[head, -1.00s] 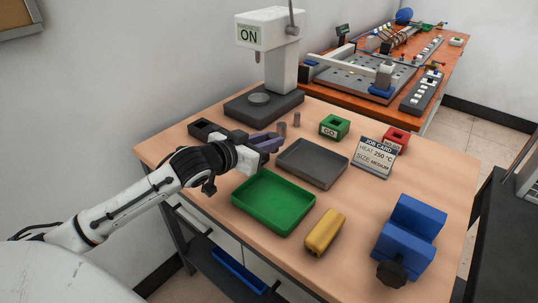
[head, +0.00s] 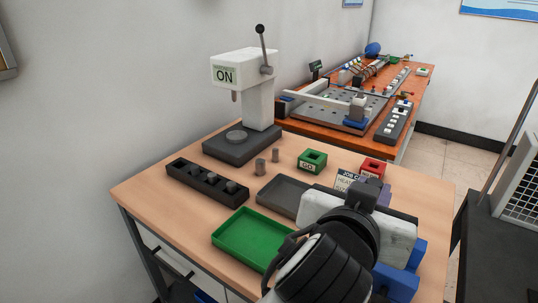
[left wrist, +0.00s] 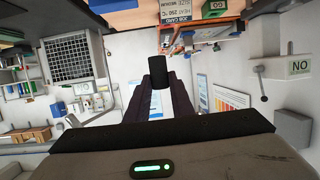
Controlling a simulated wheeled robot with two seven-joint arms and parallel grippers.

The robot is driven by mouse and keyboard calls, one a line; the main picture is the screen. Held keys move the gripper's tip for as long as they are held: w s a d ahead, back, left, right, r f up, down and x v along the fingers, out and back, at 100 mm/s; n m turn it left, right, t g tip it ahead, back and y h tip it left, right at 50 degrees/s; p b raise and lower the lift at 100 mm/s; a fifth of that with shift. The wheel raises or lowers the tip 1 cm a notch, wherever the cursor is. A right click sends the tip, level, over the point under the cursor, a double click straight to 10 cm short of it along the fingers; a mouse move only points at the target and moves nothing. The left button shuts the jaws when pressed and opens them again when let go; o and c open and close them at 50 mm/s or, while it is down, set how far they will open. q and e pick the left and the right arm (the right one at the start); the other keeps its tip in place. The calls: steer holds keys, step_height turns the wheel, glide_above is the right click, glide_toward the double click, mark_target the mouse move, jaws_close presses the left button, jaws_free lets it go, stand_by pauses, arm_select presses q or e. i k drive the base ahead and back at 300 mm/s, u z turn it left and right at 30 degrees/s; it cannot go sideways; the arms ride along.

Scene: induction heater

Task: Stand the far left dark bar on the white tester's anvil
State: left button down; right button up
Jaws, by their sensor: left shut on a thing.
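The white tester (head: 244,85) stands at the table's back left, marked ON. Its round grey anvil (head: 237,136) is bare on the dark base. My left gripper (head: 385,193) is over the right part of the table, well away from the tester. In the left wrist view it is shut on a short dark bar (left wrist: 162,69) between its fingertips; in the head view I cannot make this bar out. The dark rack (head: 190,177) at left holds dark round pieces. My right gripper is not in view.
A green tray (head: 245,237) and a grey tray (head: 277,194) lie mid-table. The green GO block (head: 312,160) and red block (head: 373,167) stand behind. My left arm partly hides the job card (head: 345,181) and blue vise (head: 398,284).

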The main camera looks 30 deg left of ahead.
mark_target(237, 134)
steer(key=z, duration=2.95)
steer(key=k, duration=1.9)
steer(key=u, duration=1.85)
steer(key=i, duration=0.5)
steer(key=u, duration=0.05)
